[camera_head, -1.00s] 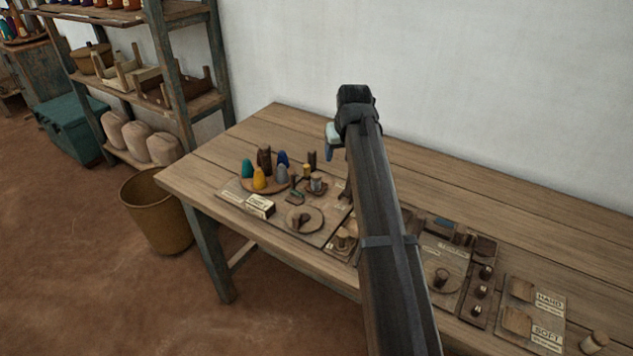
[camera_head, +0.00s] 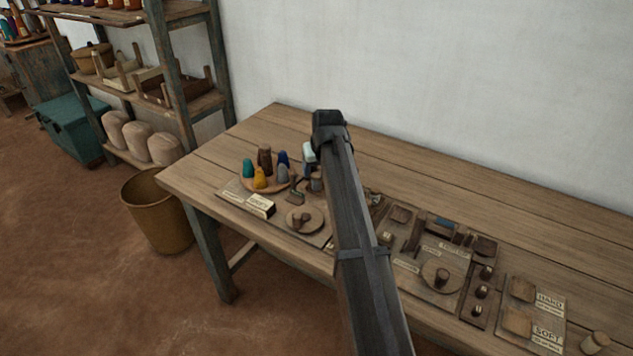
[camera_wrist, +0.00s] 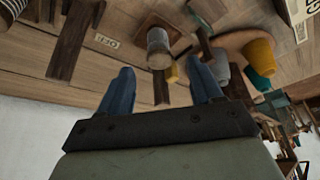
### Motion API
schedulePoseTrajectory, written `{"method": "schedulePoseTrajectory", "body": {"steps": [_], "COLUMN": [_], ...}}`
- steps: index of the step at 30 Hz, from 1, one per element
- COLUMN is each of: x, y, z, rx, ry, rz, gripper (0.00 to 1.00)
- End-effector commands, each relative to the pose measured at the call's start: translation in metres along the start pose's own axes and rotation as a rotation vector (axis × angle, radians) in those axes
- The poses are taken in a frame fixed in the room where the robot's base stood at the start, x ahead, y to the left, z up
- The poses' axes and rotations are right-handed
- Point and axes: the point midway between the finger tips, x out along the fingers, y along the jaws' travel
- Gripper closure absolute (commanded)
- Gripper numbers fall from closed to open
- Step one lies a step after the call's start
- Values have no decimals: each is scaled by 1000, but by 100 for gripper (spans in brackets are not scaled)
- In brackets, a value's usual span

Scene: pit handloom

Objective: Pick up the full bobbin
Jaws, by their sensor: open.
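A small spool wound with grey-white thread (camera_wrist: 158,45) stands on the table in the wrist view, beyond and between my fingertips. It looks like the full bobbin, though no readable label confirms this. In the head view the spool (camera_head: 316,184) shows just left of my arm, partly hidden. My gripper (camera_wrist: 163,74) is open, with two blue fingers apart and nothing between them. In the head view my gripper (camera_head: 308,168) is mostly hidden behind my arm, above the back of the spool area.
Coloured cones stand on a round wooden tray (camera_head: 246,184) left of the spool. A round plate (camera_head: 318,217) and labelled boards lie toward the front and right. The back of the table is clear.

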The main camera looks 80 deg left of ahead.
Motion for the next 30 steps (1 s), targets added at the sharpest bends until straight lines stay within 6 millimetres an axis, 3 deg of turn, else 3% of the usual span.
{"method": "schedulePoseTrajectory", "body": {"steps": [5, 15, 22, 30], "x": [10, 50, 52, 52], "y": [0, 1, 1, 1], "z": [-1, -4, -3, -3], "rx": [0, 0, 0, 0], "ry": [0, 2, 2, 2], "rz": [0, 1, 1, 1], "gripper": [35, 35, 35, 59]}}
